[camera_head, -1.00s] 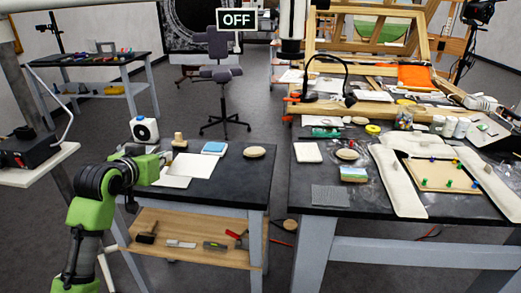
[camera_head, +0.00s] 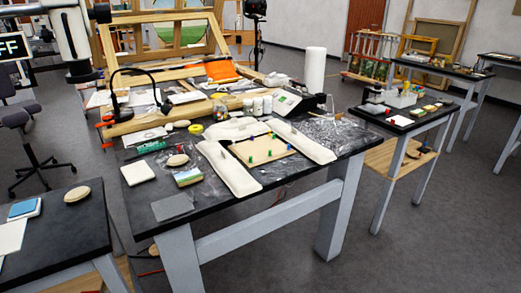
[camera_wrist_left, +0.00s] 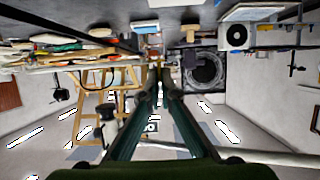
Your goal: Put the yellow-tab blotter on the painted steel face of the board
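I cannot make out a yellow-tab blotter in any view. I cannot tell which thing is the board with a painted steel face. My right gripper is not in view.
The middle table (camera_head: 300,178) also bears a white pad (camera_head: 138,173), a grey sheet (camera_head: 172,207), a picture block (camera_head: 188,177) and a white cylinder (camera_head: 314,70). A side table (camera_head: 425,123) with small items stands right. Grey floor (camera_head: 440,230) is open at front right.

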